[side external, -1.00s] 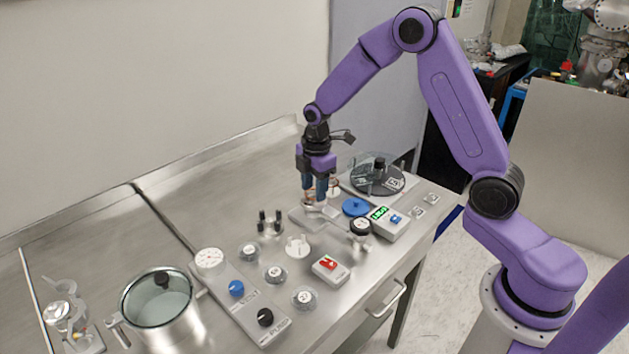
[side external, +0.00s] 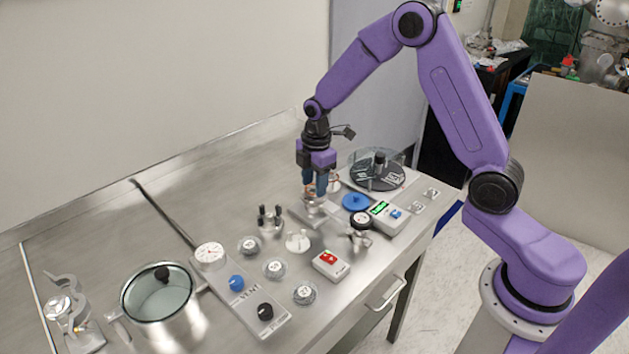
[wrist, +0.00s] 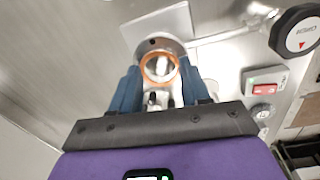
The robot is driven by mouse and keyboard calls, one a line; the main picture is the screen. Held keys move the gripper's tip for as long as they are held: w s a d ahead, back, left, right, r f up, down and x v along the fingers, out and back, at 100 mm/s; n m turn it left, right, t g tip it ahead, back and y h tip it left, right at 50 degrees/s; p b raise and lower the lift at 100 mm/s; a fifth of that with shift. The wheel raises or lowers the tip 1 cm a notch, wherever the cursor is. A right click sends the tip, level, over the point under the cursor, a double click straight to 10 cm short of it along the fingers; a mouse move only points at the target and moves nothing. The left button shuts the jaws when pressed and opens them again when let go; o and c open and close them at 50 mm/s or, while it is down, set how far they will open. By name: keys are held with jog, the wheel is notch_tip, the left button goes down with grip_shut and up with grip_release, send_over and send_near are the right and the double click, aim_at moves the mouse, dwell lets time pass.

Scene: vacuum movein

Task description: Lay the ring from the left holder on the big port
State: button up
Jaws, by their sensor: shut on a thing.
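My gripper (wrist: 160,78) has its two blue fingers closed about a copper-orange ring (wrist: 159,66). In the wrist view the ring lies over the round mouth of a steel port (wrist: 160,44), which I take to be the big port; I cannot tell whether they touch. In the side view my gripper (side external: 315,193) points straight down, low over this port (side external: 310,211) and its base plate. The ring is small there and partly hidden by the fingers. I cannot make out for certain which stand is the left holder.
A blue disc (side external: 355,202) and a gauge on a stand (side external: 359,224) are close on the right. A black-pegged stand (side external: 270,220) and several labelled round pieces are to the left. A glass-lidded pot (side external: 160,294) is at front left.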

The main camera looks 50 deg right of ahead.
jog(key=shift+f, duration=0.45)
dwell(1.2)
jog(key=o, duration=1.2)
jog(key=shift+s, duration=0.1)
jog(key=r, duration=1.7)
jog(key=shift+s+r, duration=0.25)
jog(key=shift+s, duration=0.1)
